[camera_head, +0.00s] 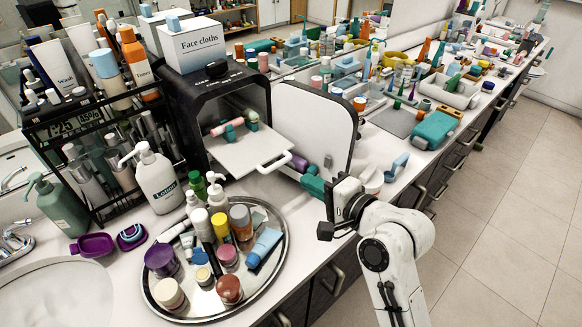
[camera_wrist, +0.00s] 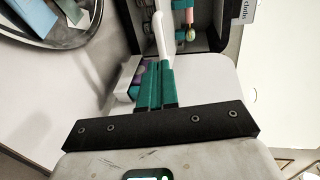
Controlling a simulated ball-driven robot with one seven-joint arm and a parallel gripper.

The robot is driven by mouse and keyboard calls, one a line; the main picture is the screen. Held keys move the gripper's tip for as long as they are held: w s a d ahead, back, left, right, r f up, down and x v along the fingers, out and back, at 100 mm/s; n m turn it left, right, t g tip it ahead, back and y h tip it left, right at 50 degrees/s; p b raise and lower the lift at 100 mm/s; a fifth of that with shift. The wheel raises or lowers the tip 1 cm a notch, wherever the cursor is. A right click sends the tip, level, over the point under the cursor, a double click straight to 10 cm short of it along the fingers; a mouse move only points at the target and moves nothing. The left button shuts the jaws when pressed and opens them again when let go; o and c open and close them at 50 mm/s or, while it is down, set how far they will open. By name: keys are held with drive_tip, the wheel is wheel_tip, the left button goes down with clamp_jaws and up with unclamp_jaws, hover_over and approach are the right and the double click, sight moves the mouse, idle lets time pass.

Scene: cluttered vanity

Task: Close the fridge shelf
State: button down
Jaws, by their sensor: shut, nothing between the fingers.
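The small black fridge (camera_head: 208,105) stands on the counter with its door (camera_head: 318,125) swung wide open to the right. Its white shelf (camera_head: 240,152) is pulled out past the fridge front, with a white handle (camera_head: 275,163) on its front edge. Roller-like items lie on the shelf toward the back. My gripper (camera_head: 308,178) is just right of the shelf handle, by the lower part of the door. In the wrist view my teal fingers (camera_wrist: 157,82) are together and empty. A white bar (camera_wrist: 160,30) lies just beyond their tips; whether they touch it is unclear.
A round metal tray (camera_head: 275,245) of bottles and jars stands in front of the fridge. A lotion bottle (camera_head: 157,180) and a black rack (camera_head: 95,125) are to the left. A face cloths box (camera_head: 190,45) sits on top. Many items crowd the counter behind the door.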

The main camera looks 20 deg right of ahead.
sight(242, 135)
drive_tip(key=p+x, duration=0.1)
drive_tip(key=x, duration=0.7)
drive_tip(key=shift+s+a, duration=0.1)
drive_tip(key=r+x, duration=0.1)
drive_tip(key=x, duration=0.4)
drive_tip(key=r+b+x, duration=0.1)
drive_tip(key=x, duration=0.5)
drive_tip(key=r+b+x, duration=0.1)
drive_tip(key=x, duration=0.5)
drive_tip(key=shift+w+a+r, duration=0.1)
drive_tip(key=shift+w+r, duration=0.15)
drive_tip(key=shift+w, duration=0.2)
drive_tip(key=shift+s, duration=0.25)
